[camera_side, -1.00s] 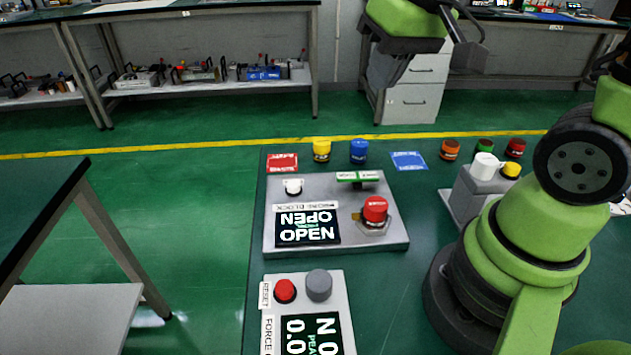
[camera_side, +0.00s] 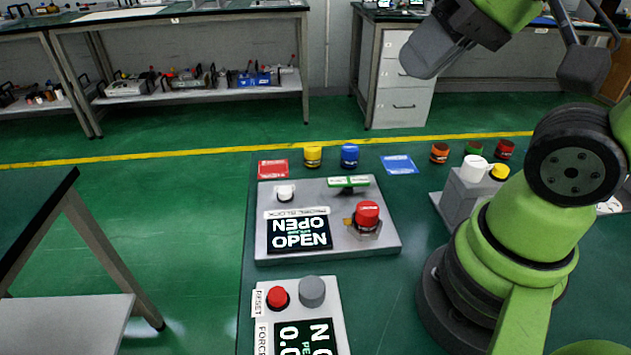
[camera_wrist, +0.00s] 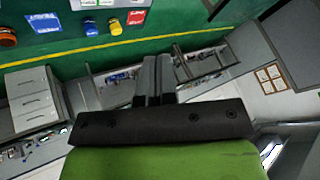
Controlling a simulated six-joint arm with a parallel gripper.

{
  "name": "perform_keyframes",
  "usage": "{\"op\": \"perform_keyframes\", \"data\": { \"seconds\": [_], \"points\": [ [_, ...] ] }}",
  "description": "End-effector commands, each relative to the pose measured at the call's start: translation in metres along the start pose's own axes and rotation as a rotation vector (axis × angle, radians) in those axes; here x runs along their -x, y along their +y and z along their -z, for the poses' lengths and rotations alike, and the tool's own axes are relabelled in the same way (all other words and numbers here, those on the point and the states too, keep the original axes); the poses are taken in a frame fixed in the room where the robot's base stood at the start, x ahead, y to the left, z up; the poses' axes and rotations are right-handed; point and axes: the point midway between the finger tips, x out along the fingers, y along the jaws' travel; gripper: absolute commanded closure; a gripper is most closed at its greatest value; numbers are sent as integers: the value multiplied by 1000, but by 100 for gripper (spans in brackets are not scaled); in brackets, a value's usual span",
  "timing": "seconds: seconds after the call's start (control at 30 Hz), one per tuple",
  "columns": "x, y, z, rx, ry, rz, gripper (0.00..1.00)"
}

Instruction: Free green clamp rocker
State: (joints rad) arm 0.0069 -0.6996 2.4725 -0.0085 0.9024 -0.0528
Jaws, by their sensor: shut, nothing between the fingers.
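The green clamp rocker (camera_side: 348,181) is a small green and white bar on a dark mount. It sits at the back right of a grey panel (camera_side: 375,246) in the side view. The panel's display (camera_side: 299,236) reads OPEN. My gripper (camera_side: 425,55) is at the top of the side view, raised well above and behind the panel, apart from the rocker. In the wrist view my gripper (camera_wrist: 154,75) shows its dark fingers together and empty.
A red button (camera_side: 367,215) and a white knob (camera_side: 285,193) stand on the panel. Yellow (camera_side: 313,155) and blue (camera_side: 350,155) cylinders stand behind it. A force unit (camera_side: 338,316) lies in front. A grey block (camera_side: 462,196) with a white part stands right. Green table is bare between them.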

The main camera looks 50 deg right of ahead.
Motion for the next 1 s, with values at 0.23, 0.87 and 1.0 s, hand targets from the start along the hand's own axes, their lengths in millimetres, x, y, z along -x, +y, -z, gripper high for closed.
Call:
{"op": "perform_keyframes", "data": {
  "seconds": [0.23, 0.87, 1.0],
  "points": [
    [-29, 6, 36, 257, -136, -80, 100],
    [-161, 67, 86, 976, -579, -31, 100],
    [-173, 75, 86, 1036, -616, -6, 100]
  ]
}}
